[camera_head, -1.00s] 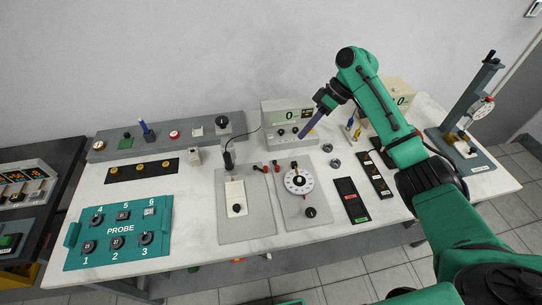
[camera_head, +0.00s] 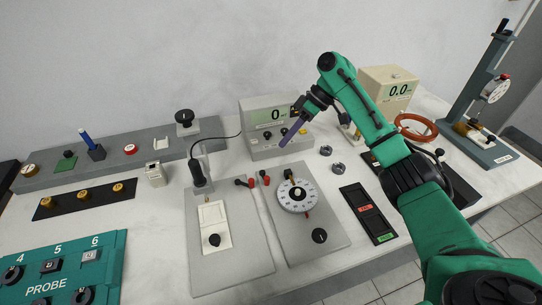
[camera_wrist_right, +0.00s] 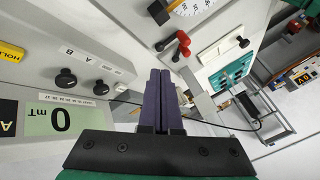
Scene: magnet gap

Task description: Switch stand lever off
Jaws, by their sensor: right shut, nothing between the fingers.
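A tall grey stand (camera_head: 486,82) with a round dial gauge (camera_head: 495,90) is at the far right of the table in the head view. At its base a small brass-coloured part and dark and white parts (camera_head: 474,131) show; which one is the lever and its position are too small to tell. My right gripper (camera_head: 287,141) has long purple fingers that are shut and empty. It hangs in front of the meter box (camera_head: 268,117) reading 0, well left of the stand. In the wrist view the fingers (camera_wrist_right: 161,85) are together. My left gripper is not in view.
My right arm crosses between the gripper and the stand. A second meter (camera_head: 390,88) reading 0.0 and an orange ring (camera_head: 416,127) lie near it. Grey panels (camera_head: 225,262) with a dial (camera_head: 297,195), and a teal PROBE box (camera_head: 100,262), occupy the left and front.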

